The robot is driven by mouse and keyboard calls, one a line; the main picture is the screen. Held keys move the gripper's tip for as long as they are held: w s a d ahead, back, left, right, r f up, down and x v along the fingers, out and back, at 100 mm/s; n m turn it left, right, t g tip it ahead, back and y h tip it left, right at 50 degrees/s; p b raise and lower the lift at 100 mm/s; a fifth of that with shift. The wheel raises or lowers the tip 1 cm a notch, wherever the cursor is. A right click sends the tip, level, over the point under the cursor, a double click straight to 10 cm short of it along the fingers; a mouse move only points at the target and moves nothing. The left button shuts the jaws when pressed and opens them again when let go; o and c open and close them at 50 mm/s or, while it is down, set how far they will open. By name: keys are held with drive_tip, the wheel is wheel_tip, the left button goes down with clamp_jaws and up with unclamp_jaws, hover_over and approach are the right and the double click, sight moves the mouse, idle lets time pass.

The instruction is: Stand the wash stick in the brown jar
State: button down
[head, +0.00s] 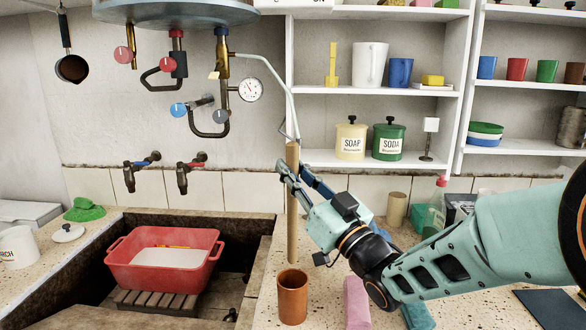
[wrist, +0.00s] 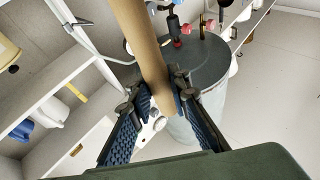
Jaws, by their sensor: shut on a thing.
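The wash stick (head: 293,228) is a long wooden rod, held nearly upright. My gripper (head: 291,176) is shut on it in its upper part. The wash stick also shows in the wrist view (wrist: 145,50), between the two blue-padded fingers of my gripper (wrist: 163,108). The brown jar (head: 293,299) stands upright on the speckled counter at the front. In the head view the lower end of the stick appears just above the jar's mouth. I cannot tell whether it is exactly over the opening in depth.
A stone trough with a red basin (head: 165,260) lies left of the jar. A pink cloth (head: 356,303) and a blue cloth (head: 417,316) lie to its right. A beige cylinder (head: 396,208) and a bottle (head: 436,207) stand behind my arm. Shelves (head: 375,90) rise at the back.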

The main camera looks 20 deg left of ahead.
sight(296, 222)
wheel_tip(296, 222, down, 11)
drive_tip(key=b, duration=0.9)
drive_tip(key=shift+r, duration=0.1)
drive_tip(key=c, duration=1.7)
unclamp_jaws()
drive_tip(key=shift+c, duration=0.2)
drive_tip(key=v, duration=1.2)
drive_tip(key=shift+r, duration=0.1)
